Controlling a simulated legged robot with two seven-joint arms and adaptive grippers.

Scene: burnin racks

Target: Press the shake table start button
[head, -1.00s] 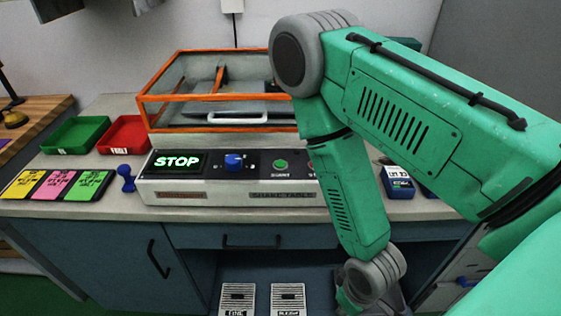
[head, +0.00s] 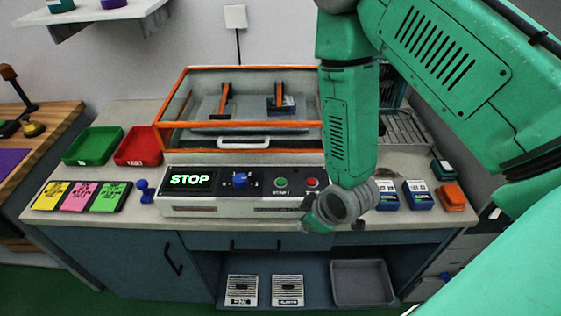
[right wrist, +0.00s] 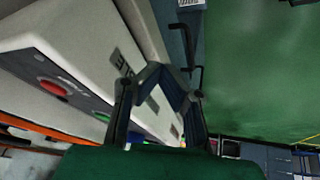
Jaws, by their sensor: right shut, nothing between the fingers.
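The shake table's control box (head: 240,207) sits at the front of the counter with a lit display (head: 190,180) reading STOP. Its green start button (head: 281,182) is right of a blue knob (head: 240,181), and a red button (head: 312,183) is further right. My right gripper (head: 312,222) is shut and empty, low in front of the box's right end, below the buttons. In the right wrist view, the gripper (right wrist: 166,76) overlaps the box's front face. The red button (right wrist: 53,88) and green button (right wrist: 101,117) show to its left. My left gripper is not in view.
An orange-framed clear enclosure (head: 240,124) stands behind the box. Green (head: 93,160) and red (head: 138,160) trays and colored cards (head: 75,197) lie left. Small blue-and-white devices (head: 418,203) and an orange one (head: 452,207) stand right of my arm. The counter's front edge is close to the gripper.

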